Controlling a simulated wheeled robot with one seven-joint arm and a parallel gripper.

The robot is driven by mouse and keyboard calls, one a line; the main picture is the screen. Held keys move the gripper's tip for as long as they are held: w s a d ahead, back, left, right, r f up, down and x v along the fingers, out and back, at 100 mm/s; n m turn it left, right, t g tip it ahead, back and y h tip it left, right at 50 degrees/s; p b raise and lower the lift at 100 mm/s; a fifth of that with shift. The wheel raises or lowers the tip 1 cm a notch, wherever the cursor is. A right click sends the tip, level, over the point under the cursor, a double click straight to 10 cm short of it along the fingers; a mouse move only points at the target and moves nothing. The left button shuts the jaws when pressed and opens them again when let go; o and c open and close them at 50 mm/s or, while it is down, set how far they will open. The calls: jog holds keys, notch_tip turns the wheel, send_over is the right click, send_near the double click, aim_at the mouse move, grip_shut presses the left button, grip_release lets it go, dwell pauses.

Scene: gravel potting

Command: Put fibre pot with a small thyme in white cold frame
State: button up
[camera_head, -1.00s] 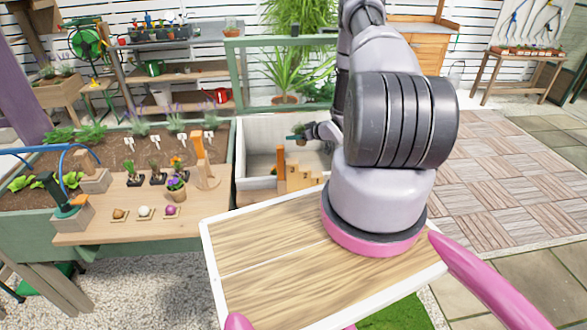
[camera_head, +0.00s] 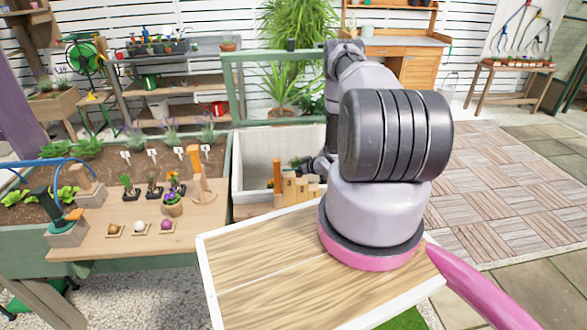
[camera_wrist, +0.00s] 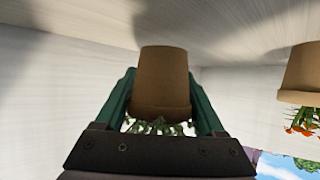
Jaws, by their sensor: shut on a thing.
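The brown fibre pot (camera_wrist: 163,82) with small green thyme leaves (camera_wrist: 155,127) is between the two green fingers of my gripper (camera_wrist: 160,95) in the wrist view, where it appears upside down. My gripper is shut on it. In the head view, my gripper (camera_head: 308,167) is down inside the white cold frame (camera_head: 262,146), near its right part. A bit of the plant's green shows there; my arm hides much of the pot. Pale frame walls surround the pot in the wrist view. I cannot tell whether the pot touches the floor.
A second brown pot with red flowers (camera_wrist: 304,75) is at the right of the wrist view. Numbered wooden steps (camera_head: 297,188) stand at the frame's front. A wooden table (camera_head: 110,232) with small plants and bulbs is on the left. The frame's left part looks clear.

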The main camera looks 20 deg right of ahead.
jog(key=shift+f, duration=0.15)
jog(key=shift+f, duration=0.45)
jog(key=o, duration=1.4)
jog(key=shift+r, duration=0.1)
jog(key=shift+r, duration=0.3)
jog(key=v, duration=1.2)
jog(key=shift+r, duration=0.25)
jog(key=shift+w, duration=0.1)
